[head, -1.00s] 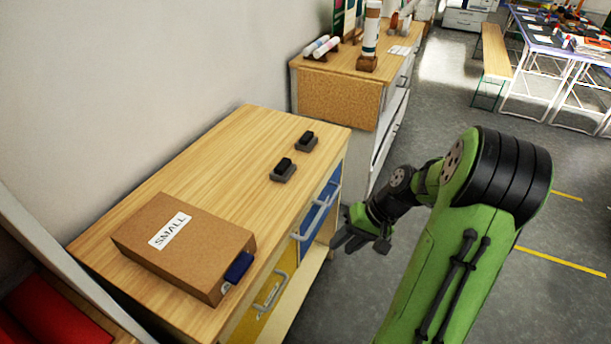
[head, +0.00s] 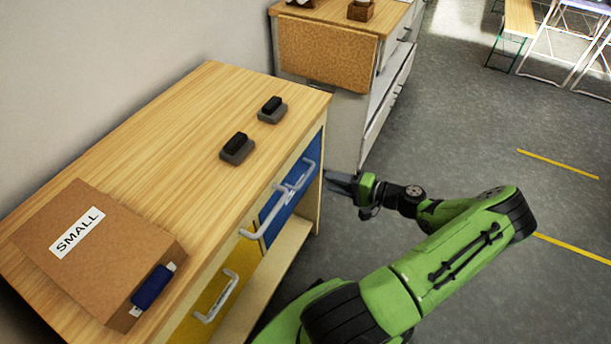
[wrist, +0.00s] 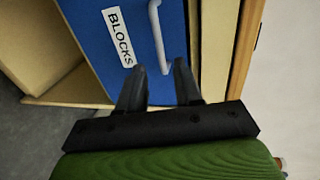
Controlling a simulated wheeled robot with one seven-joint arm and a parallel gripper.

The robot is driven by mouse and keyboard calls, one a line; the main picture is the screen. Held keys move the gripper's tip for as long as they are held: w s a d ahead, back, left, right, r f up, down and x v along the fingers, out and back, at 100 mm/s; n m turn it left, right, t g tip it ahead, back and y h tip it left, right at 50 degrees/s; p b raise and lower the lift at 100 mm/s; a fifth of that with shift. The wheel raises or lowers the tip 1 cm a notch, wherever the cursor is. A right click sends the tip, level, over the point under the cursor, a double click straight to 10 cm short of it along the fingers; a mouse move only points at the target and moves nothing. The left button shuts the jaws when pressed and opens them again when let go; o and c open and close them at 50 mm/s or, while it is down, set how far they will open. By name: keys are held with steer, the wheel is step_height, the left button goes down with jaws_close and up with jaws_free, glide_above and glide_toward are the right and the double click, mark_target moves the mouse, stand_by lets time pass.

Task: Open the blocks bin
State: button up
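The blue bin (wrist: 105,55) with a white "BLOCKS" label fills much of the wrist view, with a pale vertical handle (wrist: 157,38) on its front. In the head view the blue bin (head: 296,194) sits at the far end of the wooden cabinet's front. It looks closed. My gripper (head: 338,183) is in front of and to the right of it, pointing at the cabinet. In the wrist view my gripper (wrist: 159,68) has its two dark fingers apart with nothing between them. The fingertips are just below the handle in the picture and appear not to touch it.
A yellow bin (head: 195,318) with a pale handle is nearer on the same cabinet (head: 160,130). A cardboard box labelled "SMALL" (head: 110,265) and two dark erasers (head: 238,146) lie on top. Another cabinet (head: 330,60) stands behind. Grey floor is open to the right.

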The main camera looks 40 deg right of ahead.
mark_target(306, 174)
steer(key=b+x, duration=0.2)
steer(key=x, duration=0.7)
steer(key=shift+w+f, duration=0.1)
steer(key=shift+w, duration=0.15)
steer(key=shift+c, duration=0.3)
jaws_close()
